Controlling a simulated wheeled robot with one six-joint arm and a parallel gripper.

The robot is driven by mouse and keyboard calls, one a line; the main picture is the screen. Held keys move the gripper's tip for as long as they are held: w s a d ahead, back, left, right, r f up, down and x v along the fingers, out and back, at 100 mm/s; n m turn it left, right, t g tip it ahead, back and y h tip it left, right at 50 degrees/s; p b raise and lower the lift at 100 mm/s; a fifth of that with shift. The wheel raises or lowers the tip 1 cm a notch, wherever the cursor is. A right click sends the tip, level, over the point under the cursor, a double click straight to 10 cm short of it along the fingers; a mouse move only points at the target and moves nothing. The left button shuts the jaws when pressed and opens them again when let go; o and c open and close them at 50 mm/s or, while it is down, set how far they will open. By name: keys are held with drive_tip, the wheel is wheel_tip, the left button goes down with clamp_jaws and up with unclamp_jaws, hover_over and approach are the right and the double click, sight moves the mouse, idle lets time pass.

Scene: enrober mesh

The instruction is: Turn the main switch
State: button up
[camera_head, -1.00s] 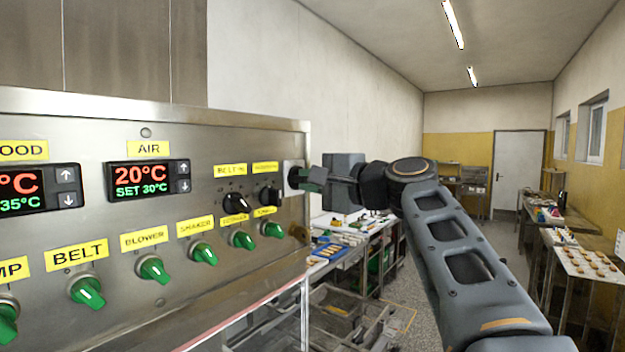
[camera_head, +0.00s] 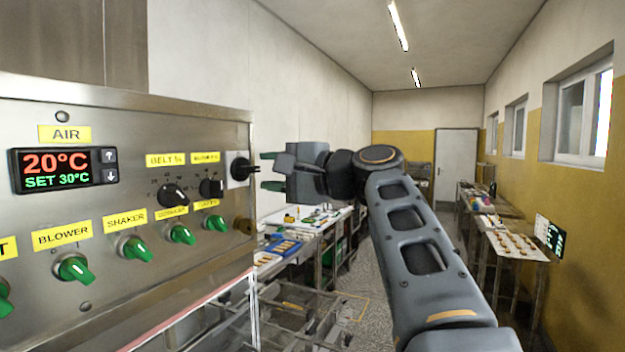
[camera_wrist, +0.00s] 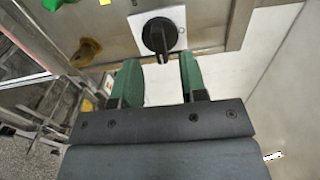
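The main switch is a black rotary knob (camera_head: 240,168) on a pale square plate at the right end of the steel control panel (camera_head: 130,110). In the wrist view the black knob (camera_wrist: 160,35) sits on its white plate just beyond my fingertips. My gripper (camera_head: 270,171) is right of the knob, facing it, with its two green fingers apart and nothing between them. In the wrist view the gripper (camera_wrist: 160,75) shows a clear gap between the fingers. The fingers are apart from the knob.
Green knobs (camera_head: 135,248) and black dials (camera_head: 173,195) sit left of the switch. A brownish knob (camera_head: 243,225) is below it. A bench with trays (camera_head: 285,246) stands behind the panel. An aisle (camera_head: 385,270) runs to a white door (camera_head: 456,165).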

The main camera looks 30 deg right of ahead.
drive_tip(key=b+v, duration=0.2)
drive_tip(key=v, duration=0.8)
idle(0.3)
